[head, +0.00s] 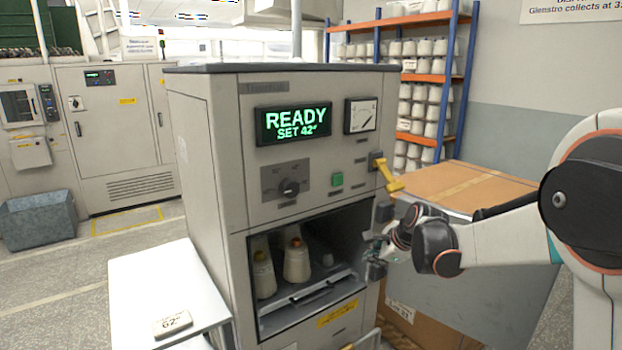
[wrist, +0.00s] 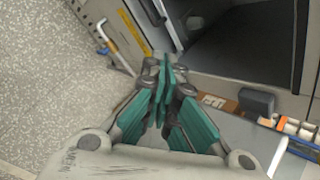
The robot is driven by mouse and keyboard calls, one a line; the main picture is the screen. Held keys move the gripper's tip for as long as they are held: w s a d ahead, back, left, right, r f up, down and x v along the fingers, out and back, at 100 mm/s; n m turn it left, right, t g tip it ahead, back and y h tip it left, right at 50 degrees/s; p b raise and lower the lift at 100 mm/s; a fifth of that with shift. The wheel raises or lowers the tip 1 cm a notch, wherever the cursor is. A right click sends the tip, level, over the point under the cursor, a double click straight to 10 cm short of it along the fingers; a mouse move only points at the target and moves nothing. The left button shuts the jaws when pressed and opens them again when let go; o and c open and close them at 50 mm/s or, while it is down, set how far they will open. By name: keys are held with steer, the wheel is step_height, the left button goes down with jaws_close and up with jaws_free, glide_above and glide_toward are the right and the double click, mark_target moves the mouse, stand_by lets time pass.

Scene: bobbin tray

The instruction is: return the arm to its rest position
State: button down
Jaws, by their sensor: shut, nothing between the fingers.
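My arm (head: 510,236) reaches in from the right of the head view. My gripper (head: 374,256) hangs at the right front edge of the grey machine (head: 206,150), beside its open compartment. In the wrist view its teal fingers (wrist: 165,72) are together, with nothing between them. Whether the fingers touch the machine I cannot tell. Inside the compartment, cream bobbins (head: 297,262) stand on the tray (head: 310,290).
A yellow lever (head: 388,175) sticks out of the machine just above my gripper. A large carton (head: 470,183) stands behind my arm. A white table (head: 150,285) with a small block (head: 172,322) is at left. The display (head: 293,122) reads READY, SET 42°.

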steer(key=s+r+n+h, duration=0.1)
steer(key=s+r+n, duration=0.5)
steer(key=s, duration=0.5)
steer(key=s+d+n+h, duration=0.2)
steer(key=s+n, duration=1.1)
steer(key=s, duration=1.4)
steer(key=shift+s+d+f+n, duration=0.15)
steer(key=shift+d+f+n, duration=0.1)
steer(key=shift+n, duration=0.15)
